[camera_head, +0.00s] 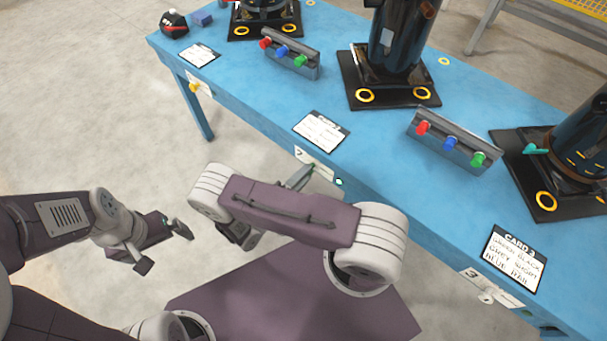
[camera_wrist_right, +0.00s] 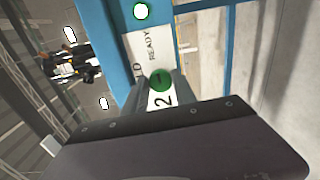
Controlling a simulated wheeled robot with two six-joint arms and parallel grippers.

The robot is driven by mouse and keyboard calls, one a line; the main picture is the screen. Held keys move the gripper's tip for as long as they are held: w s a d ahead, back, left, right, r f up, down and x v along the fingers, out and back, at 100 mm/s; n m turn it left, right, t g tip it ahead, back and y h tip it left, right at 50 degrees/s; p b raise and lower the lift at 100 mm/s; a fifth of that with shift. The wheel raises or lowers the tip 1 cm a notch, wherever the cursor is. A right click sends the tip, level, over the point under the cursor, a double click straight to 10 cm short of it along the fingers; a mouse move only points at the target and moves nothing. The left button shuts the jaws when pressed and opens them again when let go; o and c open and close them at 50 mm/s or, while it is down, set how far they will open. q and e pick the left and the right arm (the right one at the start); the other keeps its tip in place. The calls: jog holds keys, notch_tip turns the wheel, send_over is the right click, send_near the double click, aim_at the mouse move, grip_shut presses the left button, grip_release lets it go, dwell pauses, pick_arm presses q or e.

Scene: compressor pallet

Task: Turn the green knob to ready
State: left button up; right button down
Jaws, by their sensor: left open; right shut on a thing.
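The green knob (camera_wrist_right: 160,80) sits on a white plate (camera_wrist_right: 147,50) on the table's front edge in the right wrist view. The plate reads "READY" on one side, with a partly covered word and a "2". A small lit green lamp (camera_wrist_right: 141,11) is above it and also shows in the head view (camera_head: 339,181). My right gripper (camera_head: 298,179) is at this plate, shut on the green knob; its arm hides the knob in the head view. The knob's exact pointing direction is unclear. My left gripper (camera_head: 164,247) is open and empty, away from the table.
The blue table (camera_head: 375,140) carries black compressors (camera_head: 395,45) and grey boxes with red, blue and green knobs (camera_head: 452,142). Cards (camera_head: 321,131) lie along its front edge. Plate 3 (camera_head: 490,288) and a yellow knob (camera_head: 194,87) are also on the front edge. Floor is clear at left.

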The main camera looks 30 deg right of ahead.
jog(key=shift+m, duration=0.3)
jog(key=c, duration=1)
grip_release()
jog(key=shift+c, duration=0.2)
jog(key=v, duration=0.9)
jog(key=shift+s, duration=0.1)
